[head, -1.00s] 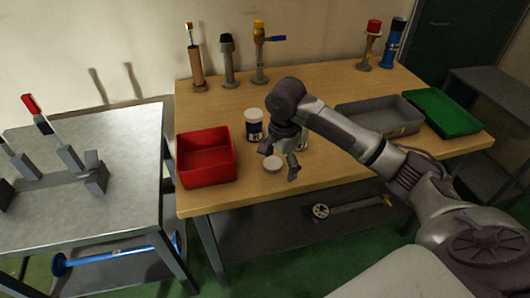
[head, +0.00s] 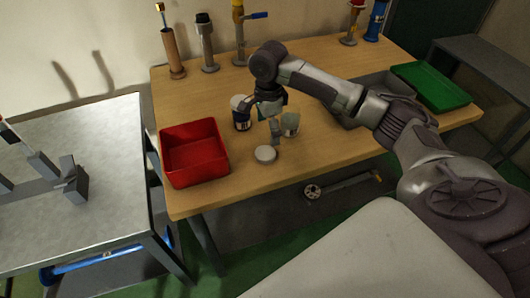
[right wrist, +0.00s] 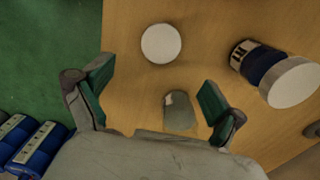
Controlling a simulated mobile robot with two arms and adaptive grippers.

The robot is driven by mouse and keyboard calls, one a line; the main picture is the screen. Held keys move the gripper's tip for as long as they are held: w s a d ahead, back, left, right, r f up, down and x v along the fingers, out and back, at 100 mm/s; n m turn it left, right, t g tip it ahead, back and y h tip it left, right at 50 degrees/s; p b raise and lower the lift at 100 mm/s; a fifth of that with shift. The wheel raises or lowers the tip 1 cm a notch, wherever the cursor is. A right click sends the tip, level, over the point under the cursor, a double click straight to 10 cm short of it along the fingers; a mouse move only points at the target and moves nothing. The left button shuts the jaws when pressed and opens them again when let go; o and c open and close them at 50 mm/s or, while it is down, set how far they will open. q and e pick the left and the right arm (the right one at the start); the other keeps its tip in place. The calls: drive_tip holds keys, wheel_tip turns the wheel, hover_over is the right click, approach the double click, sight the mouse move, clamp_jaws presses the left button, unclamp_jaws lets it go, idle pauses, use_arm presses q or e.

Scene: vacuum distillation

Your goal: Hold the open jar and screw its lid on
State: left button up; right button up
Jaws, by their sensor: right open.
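A loose white round lid (head: 265,154) lies flat on the wooden table, right of the red bin; it also shows in the right wrist view (right wrist: 161,43). A clear greenish jar (head: 290,124) stands behind and right of the lid. It also shows in the right wrist view (right wrist: 179,112), low between my fingers; its mouth is hard to make out. My left gripper is not in view.
A red bin (head: 194,124) stands left of the lid. A grey tray (head: 352,122) and a green tray (head: 430,86) are at the right. Several tall tools stand along the back edge. A metal table (head: 95,135) is at the left. The front wood is clear.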

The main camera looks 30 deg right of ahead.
sight(265, 152)
wheel_tip(265, 152, down, 3)
drive_tip(key=shift+r, duration=0.1)
drive_tip(key=shift+f, duration=0.45)
drive_tip(key=shift+a+f+p, duration=0.2)
drive_tip(key=shift+a+f, duration=0.05)
drive_tip(key=shift+f, duration=1.05)
drive_tip(key=shift+a+f+p, duration=0.2)
drive_tip(key=shift+f, duration=1.05)
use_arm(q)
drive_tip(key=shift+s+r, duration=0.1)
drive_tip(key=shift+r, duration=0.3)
use_arm(e)
drive_tip(key=shift+c, duration=0.4)
drive_tip(key=c, duration=0.8)
